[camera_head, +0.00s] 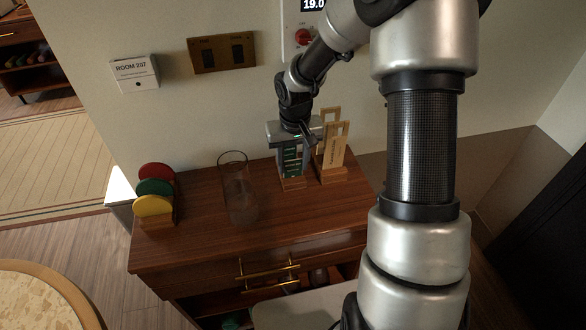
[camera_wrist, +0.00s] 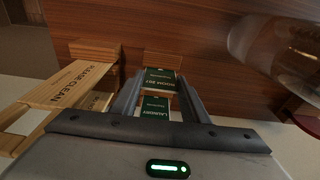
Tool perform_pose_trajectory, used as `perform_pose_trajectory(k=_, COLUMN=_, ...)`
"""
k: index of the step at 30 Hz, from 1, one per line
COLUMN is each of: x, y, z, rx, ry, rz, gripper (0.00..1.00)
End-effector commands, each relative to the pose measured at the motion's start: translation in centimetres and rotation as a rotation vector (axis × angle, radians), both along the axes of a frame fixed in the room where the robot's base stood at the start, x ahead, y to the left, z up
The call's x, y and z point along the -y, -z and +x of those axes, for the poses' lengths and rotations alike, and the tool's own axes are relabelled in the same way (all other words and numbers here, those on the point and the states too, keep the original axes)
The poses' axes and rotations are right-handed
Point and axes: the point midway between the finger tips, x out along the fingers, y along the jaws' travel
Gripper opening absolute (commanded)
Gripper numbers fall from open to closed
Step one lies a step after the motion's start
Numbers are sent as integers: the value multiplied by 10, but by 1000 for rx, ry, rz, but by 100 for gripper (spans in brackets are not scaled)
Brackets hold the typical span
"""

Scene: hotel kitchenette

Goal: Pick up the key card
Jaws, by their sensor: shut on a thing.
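A green card marked "ROOM 207" (camera_wrist: 160,79), the apparent key card, shows between my fingertips in the wrist view. A second green card marked "LAUNDRY" (camera_wrist: 154,104) shows between the fingers, closer to the palm. The cards are by a small wooden holder (camera_head: 292,184), whose wood also shows in the wrist view (camera_wrist: 162,58). My gripper (camera_head: 291,168) points down at the holder, with a finger on each side of the cards. It appears shut on the "ROOM 207" card; whether it also touches the "LAUNDRY" card I cannot tell.
Beside the holder stands a wooden rack with "PLEASE CLEAN" tags (camera_head: 334,155), close to my gripper. A clear glass vase (camera_head: 238,190) stands to the left. Coloured discs in a stand (camera_head: 155,190) are at the far left. The wooden cabinet top's front (camera_head: 290,225) is clear.

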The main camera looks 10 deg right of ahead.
Motion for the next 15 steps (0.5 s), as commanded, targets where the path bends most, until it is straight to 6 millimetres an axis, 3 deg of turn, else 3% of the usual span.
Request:
perform_pose_trajectory(k=5, x=0, y=-9, z=1, rx=3, ry=0, rz=0, gripper=21)
perform_pose_trajectory(k=15, x=0, y=-74, z=1, rx=4, ry=0, rz=-1, gripper=21)
